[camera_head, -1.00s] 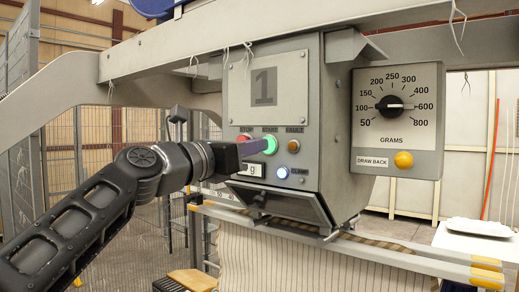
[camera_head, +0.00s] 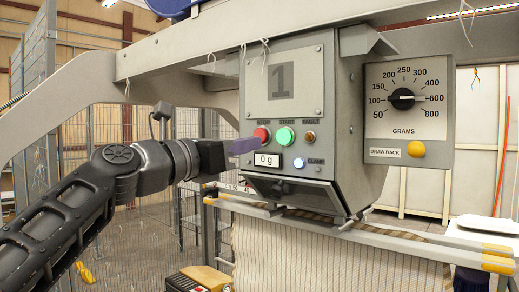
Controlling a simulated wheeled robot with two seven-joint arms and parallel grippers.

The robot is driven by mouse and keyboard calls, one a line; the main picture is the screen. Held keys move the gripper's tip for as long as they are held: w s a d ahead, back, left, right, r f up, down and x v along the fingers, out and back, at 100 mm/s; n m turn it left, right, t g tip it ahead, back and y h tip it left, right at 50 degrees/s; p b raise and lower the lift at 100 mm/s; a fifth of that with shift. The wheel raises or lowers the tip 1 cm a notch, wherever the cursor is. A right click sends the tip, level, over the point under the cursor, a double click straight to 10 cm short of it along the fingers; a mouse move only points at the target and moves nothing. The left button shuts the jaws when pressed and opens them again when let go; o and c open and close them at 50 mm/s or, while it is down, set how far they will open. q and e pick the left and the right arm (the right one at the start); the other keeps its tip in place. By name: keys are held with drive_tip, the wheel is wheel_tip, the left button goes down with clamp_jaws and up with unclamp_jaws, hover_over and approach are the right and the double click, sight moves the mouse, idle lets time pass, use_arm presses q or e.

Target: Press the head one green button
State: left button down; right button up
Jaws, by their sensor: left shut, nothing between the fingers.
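The head one control box carries a plate with a large "1" (camera_head: 283,82). Below it, the green START button (camera_head: 285,136) is round and fully visible. The red STOP button (camera_head: 262,134) is just left of it, its lower part close to my left gripper. My left gripper (camera_head: 246,146) is shut and empty, its purplish fingertips pointing right at the panel, left of the green button and appearing not to cover it. Whether the fingertips touch the panel cannot be told. My right gripper is not in view.
An orange FAULT button (camera_head: 309,137), a lit blue CLAMP button (camera_head: 299,163) and a "0 g" display (camera_head: 267,161) share the panel. A GRAMS dial (camera_head: 403,98) with a yellow DRAW BACK button (camera_head: 416,149) is at right. Striped fabric (camera_head: 290,255) hangs below.

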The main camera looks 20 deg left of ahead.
use_arm(q)
drive_tip(key=b+v, duration=0.1)
drive_tip(key=v, duration=0.5)
drive_tip(key=shift+s+a+r, duration=0.1)
drive_tip(key=shift+s+r, duration=0.05)
drive_tip(key=shift+s, duration=0.05)
